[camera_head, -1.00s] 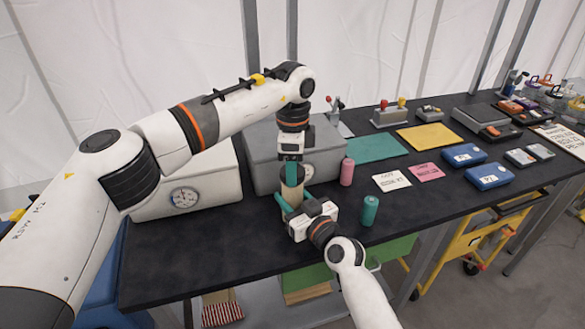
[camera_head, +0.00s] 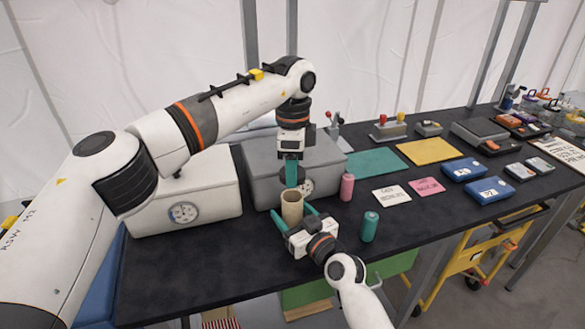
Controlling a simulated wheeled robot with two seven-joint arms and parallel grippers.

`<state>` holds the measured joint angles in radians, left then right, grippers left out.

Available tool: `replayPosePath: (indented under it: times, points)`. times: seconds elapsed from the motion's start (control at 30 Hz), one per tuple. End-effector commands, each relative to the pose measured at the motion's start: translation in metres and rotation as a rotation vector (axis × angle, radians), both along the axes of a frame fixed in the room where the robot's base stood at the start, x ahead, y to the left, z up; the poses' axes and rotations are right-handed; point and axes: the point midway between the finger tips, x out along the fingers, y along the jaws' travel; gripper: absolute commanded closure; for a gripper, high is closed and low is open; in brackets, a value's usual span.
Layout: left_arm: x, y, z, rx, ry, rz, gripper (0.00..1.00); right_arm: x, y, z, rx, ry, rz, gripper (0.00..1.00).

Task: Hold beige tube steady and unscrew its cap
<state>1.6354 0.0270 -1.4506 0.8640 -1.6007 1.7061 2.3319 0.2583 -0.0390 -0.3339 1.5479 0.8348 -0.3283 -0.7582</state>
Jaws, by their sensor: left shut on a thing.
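The beige tube (camera_head: 292,210) stands upright on the dark table, its open round top showing. My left gripper (camera_head: 291,176) points straight down above the tube, its teal fingers shut on the dark cap (camera_head: 290,187). The cap is over the tube's far side and clear of the open rim. My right gripper (camera_head: 292,216) reaches in from the front with one teal finger on each side of the tube. I cannot tell whether its fingers press on the tube.
A pink bottle (camera_head: 347,187) and a teal bottle (camera_head: 370,227) stand to the right of the tube. The table's front left is clear.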

Motion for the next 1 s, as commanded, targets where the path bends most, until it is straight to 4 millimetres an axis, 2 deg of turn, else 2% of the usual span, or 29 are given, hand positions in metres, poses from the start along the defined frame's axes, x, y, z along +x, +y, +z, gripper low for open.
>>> replayPosePath:
  times: [0.3, 0.43, 0.8, 1.0]
  points:
    - [0.000, 0.000, 0.000, 0.000, 0.000, 0.000, 0.78, -0.001, 0.000, 0.001, 0.001, -0.002, 0.000, 0.31]
    - [0.000, 0.000, -0.001, 0.000, 0.000, 0.000, 0.78, -0.008, -0.006, -0.001, 0.000, 0.000, -0.001, 0.31]
    - [0.000, 0.000, -0.007, 0.000, 0.000, 0.000, 0.78, -0.071, -0.047, -0.002, -0.002, 0.000, -0.001, 0.31]
    - [0.000, 0.000, -0.010, 0.000, 0.000, 0.000, 0.78, -0.094, -0.061, -0.001, -0.001, 0.000, -0.001, 0.31]
